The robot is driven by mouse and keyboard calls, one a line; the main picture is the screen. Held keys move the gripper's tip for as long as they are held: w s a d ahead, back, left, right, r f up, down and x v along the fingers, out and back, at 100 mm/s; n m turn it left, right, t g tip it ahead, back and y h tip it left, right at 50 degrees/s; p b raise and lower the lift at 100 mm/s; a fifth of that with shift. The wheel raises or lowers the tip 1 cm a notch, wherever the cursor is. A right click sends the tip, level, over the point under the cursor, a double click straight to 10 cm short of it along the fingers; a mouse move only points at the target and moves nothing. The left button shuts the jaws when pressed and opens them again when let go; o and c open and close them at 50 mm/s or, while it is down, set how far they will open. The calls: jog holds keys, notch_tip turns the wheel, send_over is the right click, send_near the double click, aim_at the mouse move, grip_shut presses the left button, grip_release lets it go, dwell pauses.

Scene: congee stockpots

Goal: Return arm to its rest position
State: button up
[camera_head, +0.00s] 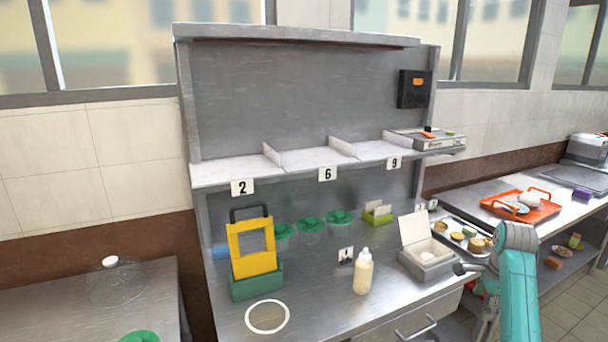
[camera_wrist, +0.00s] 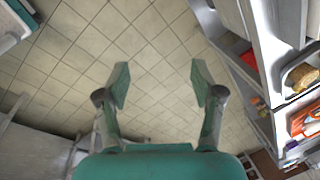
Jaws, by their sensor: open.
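My gripper (camera_wrist: 158,85) shows in the wrist view with its two teal-tipped fingers spread wide apart. Nothing is between the fingers, and the tiled floor (camera_wrist: 150,50) lies below them. In the head view my teal arm stands at the lower right, in front of the right-hand counter. The fingertips cannot be made out clearly there.
A steel counter holds a yellow-and-green holder (camera_head: 254,250), a squeeze bottle (camera_head: 363,272), an open box (camera_head: 428,258) and a white ring (camera_head: 267,316). To the right is an orange tray (camera_head: 540,211). In the wrist view, loaded shelves (camera_wrist: 262,85) stand at the right; open floor is between.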

jog(key=s+a+f+n+t, duration=0.1)
jog(key=s+a+f+n, duration=0.3)
jog(key=f, duration=0.7)
jog(key=s+a+f+n+t, duration=0.1)
jog(key=s+a+f+t, duration=0.1)
jog(key=a+f, duration=0.65)
jog(key=s+a+f+n+t+h, duration=0.1)
jog(key=s+a+f+n, duration=0.1)
jog(key=s+a+f, duration=0.4)
jog(key=s+a+f+n+t, duration=0.25)
jog(key=s+f, duration=0.25)
jog(key=s, duration=0.3)
jog(key=s+a+r+n+t, duration=0.1)
jog(key=s+a+r+n, duration=0.15)
jog(key=s, duration=0.45)
jog(key=s+a+r+n+t, duration=0.1)
jog(key=s+a, duration=0.2)
jog(key=s, duration=0.3)
jog(key=s+a+r+n+t, duration=0.1)
jog(key=s+a+r+n, duration=0.1)
jog(key=s, duration=0.5)
jog(key=s+a+r+n+t+y, duration=0.1)
jog(key=s+a+r+n+t, duration=0.2)
jog(key=s+r, duration=1.2)
notch_tip(320, 180, up, 4)
jog(key=n, duration=0.3)
jog(key=shift+a+f+y, duration=0.2)
jog(key=shift+f+y, duration=0.05)
jog(key=shift+y, duration=0.05)
